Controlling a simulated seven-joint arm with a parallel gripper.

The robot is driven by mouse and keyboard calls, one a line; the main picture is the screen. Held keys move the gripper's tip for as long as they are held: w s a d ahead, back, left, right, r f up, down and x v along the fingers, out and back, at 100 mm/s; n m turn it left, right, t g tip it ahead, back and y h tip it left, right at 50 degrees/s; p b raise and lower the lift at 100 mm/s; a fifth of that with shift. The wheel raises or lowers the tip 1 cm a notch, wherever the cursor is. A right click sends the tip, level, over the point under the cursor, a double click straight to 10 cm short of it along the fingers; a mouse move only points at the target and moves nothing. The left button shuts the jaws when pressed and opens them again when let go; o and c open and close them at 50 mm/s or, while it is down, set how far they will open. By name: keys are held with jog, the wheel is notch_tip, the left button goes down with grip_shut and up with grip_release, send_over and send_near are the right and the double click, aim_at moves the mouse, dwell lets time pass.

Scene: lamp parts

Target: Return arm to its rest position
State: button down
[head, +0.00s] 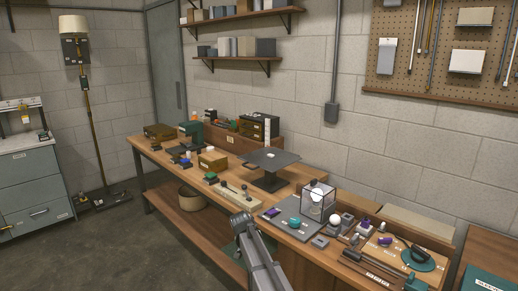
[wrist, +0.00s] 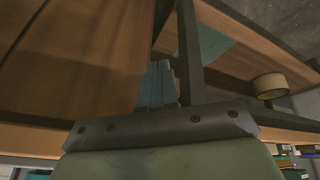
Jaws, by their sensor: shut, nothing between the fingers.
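My arm (head: 258,258) rises from the bottom of the head view in front of the bench's front edge. The gripper fingers cannot be made out in that view. In the wrist view my gripper (wrist: 158,75) is shut, with its fingertips together and nothing held. It points toward the wooden bench and its dark frame. My gripper touches none of these parts in view.
The wooden bench (head: 310,174) runs along the wall, with a lower shelf (head: 182,213) and a round basket (head: 191,199), also in the wrist view (wrist: 269,86). A raised dark stand (head: 270,160) is mid-bench. A floor lamp (head: 88,110) stands at left. The floor (head: 130,250) left of my arm is clear.

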jog(key=s+d+f+g, duration=0.2)
jog(key=s+d+f, duration=0.3)
jog(key=s+f, duration=0.4)
jog(key=s+d+f+n+g, duration=0.15)
jog(key=s+d+f, duration=0.25)
jog(key=s+f, duration=0.5)
jog(key=s+d+f+g, duration=0.2)
jog(key=s+d+f, duration=0.3)
jog(key=s+f, duration=0.4)
jog(key=s+d+f+g, duration=0.2)
jog(key=s, duration=0.9)
jog(key=s+d+f+g+y, duration=0.1)
jog(key=s+f, duration=0.2)
jog(key=s, duration=0.9)
jog(key=s+d+f+g+y, duration=0.1)
jog(key=s+d+f+g, duration=0.1)
jog(key=s, duration=0.9)
jog(key=shift+s+d+f+n+g, duration=0.3)
jog(key=shift+f+n+g, duration=0.05)
jog(key=shift+f, duration=0.2)
jog(key=c, duration=1.8)
grip_release()
